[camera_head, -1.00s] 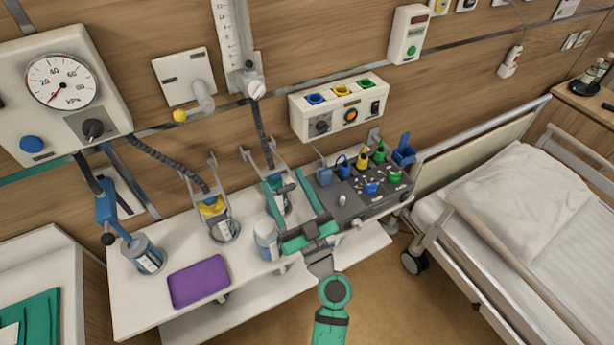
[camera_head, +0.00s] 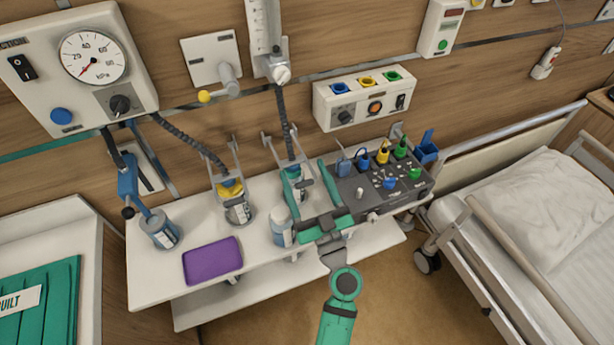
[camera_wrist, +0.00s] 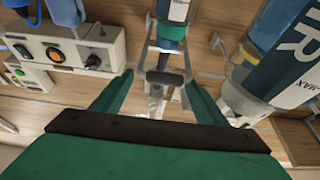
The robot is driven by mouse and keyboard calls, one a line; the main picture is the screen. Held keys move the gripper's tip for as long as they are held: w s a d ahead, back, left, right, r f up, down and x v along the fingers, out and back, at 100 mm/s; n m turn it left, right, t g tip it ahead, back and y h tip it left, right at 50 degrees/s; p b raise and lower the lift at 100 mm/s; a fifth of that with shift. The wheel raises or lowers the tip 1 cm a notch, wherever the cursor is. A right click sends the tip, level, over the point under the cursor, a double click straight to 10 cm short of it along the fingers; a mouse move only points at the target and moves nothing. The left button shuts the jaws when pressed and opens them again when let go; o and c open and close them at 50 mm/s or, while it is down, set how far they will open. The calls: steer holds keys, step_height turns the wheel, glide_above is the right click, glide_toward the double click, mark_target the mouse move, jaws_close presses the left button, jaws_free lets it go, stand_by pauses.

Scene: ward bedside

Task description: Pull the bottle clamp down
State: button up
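A bottle clamp, a metal frame with upright arms (camera_head: 270,150), stands at the back of the white shelf around a bottle below a dark hose. Its dark lever also shows in the wrist view (camera_wrist: 165,77). My gripper (camera_head: 303,170) reaches over this clamp with its two green fingers spread. In the wrist view the fingers (camera_wrist: 160,82) stand either side of the lever, with gaps visible. Whether either finger touches the clamp I cannot tell. A second clamp (camera_head: 237,180) with a yellow-topped bottle stands to the left. My gripper hides part of the nearer bottle.
A white bottle (camera_head: 282,230) stands close left of my gripper. A dark box with coloured plugs (camera_head: 375,190) is close on the right. A purple tray (camera_head: 212,260) and a blue-handled canister (camera_head: 160,230) are left. The bed (camera_head: 540,210) is at right.

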steer(key=shift+s, duration=0.1)
steer(key=v, duration=1)
steer(key=shift+s+f, duration=0.2)
steer(key=shift+s, duration=0.1)
steer(key=shift+d, duration=0.1)
